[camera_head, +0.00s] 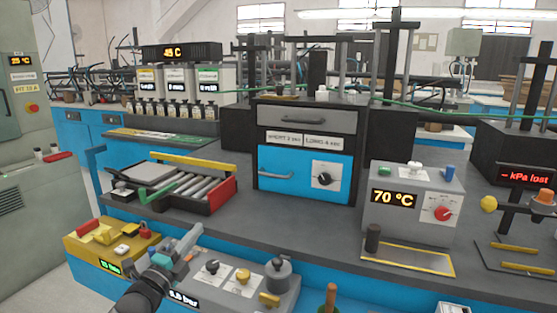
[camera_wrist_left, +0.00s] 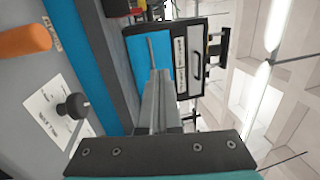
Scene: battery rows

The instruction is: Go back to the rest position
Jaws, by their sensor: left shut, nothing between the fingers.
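My left gripper (camera_head: 188,242) shows at the lower left of the head view, in front of the bench edge and over the yellow and grey control boxes. Its fingers are shut with nothing between them. In the left wrist view the closed fingers (camera_wrist_left: 156,98) point toward the blue-fronted drawer unit, which appears turned sideways. The fingers look apart from the unit. My right gripper is in neither view.
The grey valve box (camera_head: 228,283) and yellow control box (camera_head: 100,251) lie close below my left gripper. The roller tray (camera_head: 211,204), drawer unit (camera_head: 303,173) and 70 °C box (camera_head: 410,211) stand on the bench. Bare bench top (camera_head: 290,220) lies between them.

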